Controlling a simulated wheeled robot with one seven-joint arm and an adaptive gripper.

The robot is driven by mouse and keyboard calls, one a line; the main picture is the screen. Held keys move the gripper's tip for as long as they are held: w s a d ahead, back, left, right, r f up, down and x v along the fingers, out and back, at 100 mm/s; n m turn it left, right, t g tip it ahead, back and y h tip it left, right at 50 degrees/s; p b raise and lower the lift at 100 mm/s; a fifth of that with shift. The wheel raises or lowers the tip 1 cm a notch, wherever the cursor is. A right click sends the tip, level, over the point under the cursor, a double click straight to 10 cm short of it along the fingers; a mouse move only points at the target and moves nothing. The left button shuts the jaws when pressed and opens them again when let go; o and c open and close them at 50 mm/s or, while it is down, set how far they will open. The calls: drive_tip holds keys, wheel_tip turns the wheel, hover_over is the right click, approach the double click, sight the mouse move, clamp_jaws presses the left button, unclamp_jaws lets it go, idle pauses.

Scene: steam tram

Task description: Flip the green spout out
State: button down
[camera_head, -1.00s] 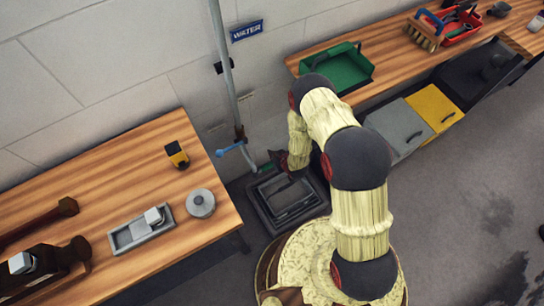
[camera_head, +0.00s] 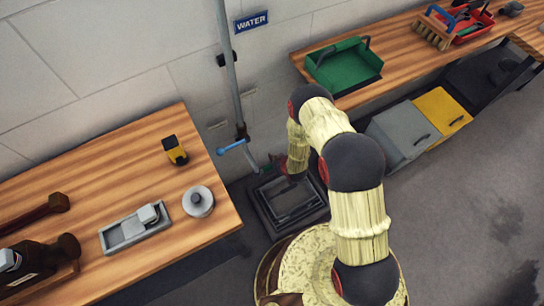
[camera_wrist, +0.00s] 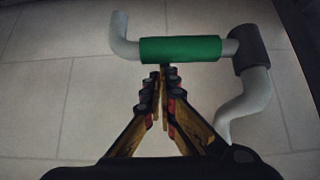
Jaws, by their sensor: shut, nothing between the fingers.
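The green spout (camera_wrist: 180,49) shows in the wrist view as a green sleeve on a grey pipe. It lies crosswise, its bent grey end turned up at the left and a dark joint (camera_wrist: 250,48) at its right. My gripper (camera_wrist: 160,72) is shut and empty, its fingertips at the lower edge of the green sleeve. I cannot tell whether they touch it. In the head view my arm mostly hides the gripper and spout, low by the wall beside the standpipe (camera_head: 229,75).
A blue lever (camera_head: 231,147) sits on the standpipe below the WATER sign (camera_head: 251,22). A dark basin (camera_head: 262,215) stands on the floor below. A wooden bench (camera_head: 120,160) is at the left, and another (camera_head: 385,70) with a green tray (camera_head: 343,66) is at the right.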

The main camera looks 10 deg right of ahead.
drive_tip(key=shift+s+d, duration=0.1)
idle(0.3)
drive_tip(key=shift+s+d+m+h, duration=0.1)
drive_tip(key=shift+s+m+h, duration=0.1)
drive_tip(key=shift+m+h, duration=0.15)
drive_tip(key=shift+s, duration=0.1)
drive_tip(key=shift+s+d+m+t+h+p, duration=0.2)
drive_tip(key=shift+s+m+h, duration=0.35)
drive_tip(key=shift+m, duration=0.2)
drive_tip(key=shift+s+d+m+t+h+p, duration=0.1)
drive_tip(key=shift+s+d+m+h, duration=0.1)
drive_tip(key=shift+s+m+h, duration=0.35)
drive_tip(key=s+m+h, duration=0.2)
drive_tip(key=s+m, duration=0.2)
drive_tip(key=s, duration=0.2)
drive_tip(key=shift+h+p, duration=0.3)
drive_tip(key=shift+h, duration=0.05)
drive_tip(key=shift+s+d+f, duration=0.15)
drive_tip(key=shift+s, duration=0.1)
drive_tip(key=shift+w, duration=0.1)
